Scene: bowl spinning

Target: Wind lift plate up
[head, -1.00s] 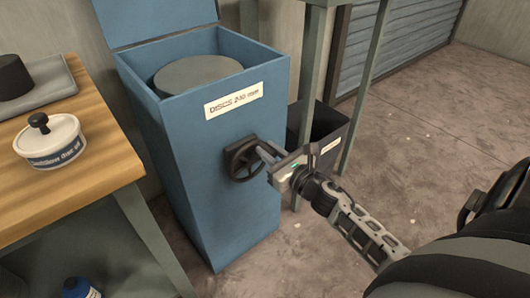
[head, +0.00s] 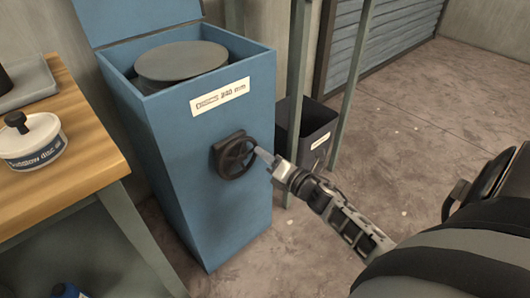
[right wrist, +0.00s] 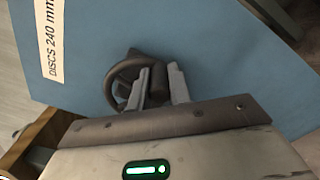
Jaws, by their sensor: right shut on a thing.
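The blue bin (head: 190,150) stands upright with its lid (head: 130,12) open. A grey round plate or disc (head: 182,61) sits level in its mouth, about at the rim; what is under it is mostly hidden. A dark handwheel (head: 234,155) is on the bin's front, below the label; it also shows in the right wrist view (right wrist: 122,78). My right gripper (head: 262,155) is at the wheel's right side. In the right wrist view its fingers (right wrist: 161,84) are around the wheel's dark handle (right wrist: 157,82). My left gripper is not in view.
A wooden bench (head: 75,145) stands at the left, close to the bin. It bears a white lidded tub (head: 32,150) and a grey tray (head: 32,85). A dark open box (head: 312,140) and table legs are behind the bin at the right.

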